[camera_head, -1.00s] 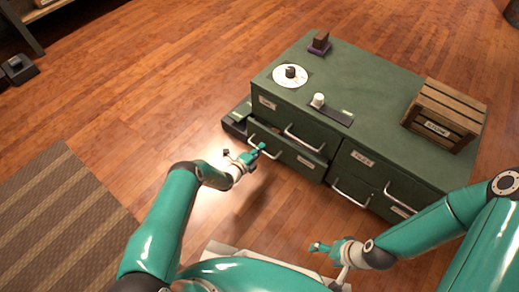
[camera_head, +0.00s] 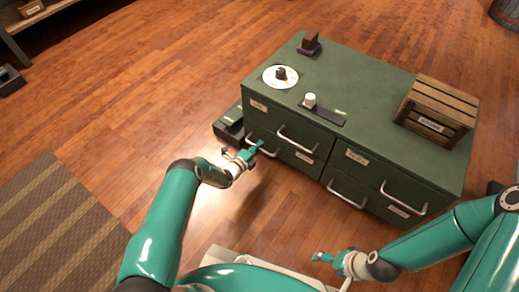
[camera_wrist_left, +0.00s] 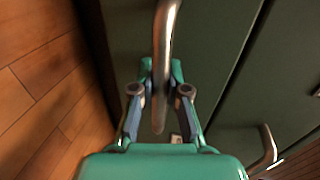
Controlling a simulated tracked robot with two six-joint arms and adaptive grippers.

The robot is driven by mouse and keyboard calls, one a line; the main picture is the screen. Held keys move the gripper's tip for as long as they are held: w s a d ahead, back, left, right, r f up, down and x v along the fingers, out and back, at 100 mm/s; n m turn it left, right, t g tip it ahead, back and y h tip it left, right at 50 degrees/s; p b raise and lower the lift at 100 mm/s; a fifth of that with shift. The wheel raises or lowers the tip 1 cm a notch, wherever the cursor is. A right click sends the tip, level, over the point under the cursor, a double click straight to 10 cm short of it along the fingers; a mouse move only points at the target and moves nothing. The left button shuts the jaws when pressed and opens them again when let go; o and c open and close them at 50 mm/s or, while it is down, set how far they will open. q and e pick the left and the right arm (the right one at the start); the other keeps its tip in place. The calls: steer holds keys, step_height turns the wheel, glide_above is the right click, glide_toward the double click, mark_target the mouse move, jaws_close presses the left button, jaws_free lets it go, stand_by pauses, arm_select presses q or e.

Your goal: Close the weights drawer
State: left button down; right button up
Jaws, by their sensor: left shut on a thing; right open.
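The green cabinet (camera_head: 365,90) has several drawers with metal bar handles; I cannot read which label marks the weights drawer. My left gripper (camera_head: 256,150) is at the lower left drawer's handle (camera_head: 268,152). In the left wrist view the gripper (camera_wrist_left: 162,80) is shut around the metal handle (camera_wrist_left: 167,30), against a dark green drawer front (camera_wrist_left: 215,50).
A wooden crate (camera_head: 438,108), a white disc (camera_head: 281,77), a small white cylinder (camera_head: 310,100) on a dark strip and a dark block (camera_head: 309,43) stand on the cabinet top.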

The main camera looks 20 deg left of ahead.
arm_select(q)
steer(key=c, duration=1.2)
jaws_free()
steer(key=shift+w, duration=0.15)
steer(key=shift+o, duration=0.2)
steer(key=shift+s+a, duration=0.15)
steer(key=shift+s, duration=0.55)
steer(key=v, duration=1)
steer(key=shift+s, duration=0.3)
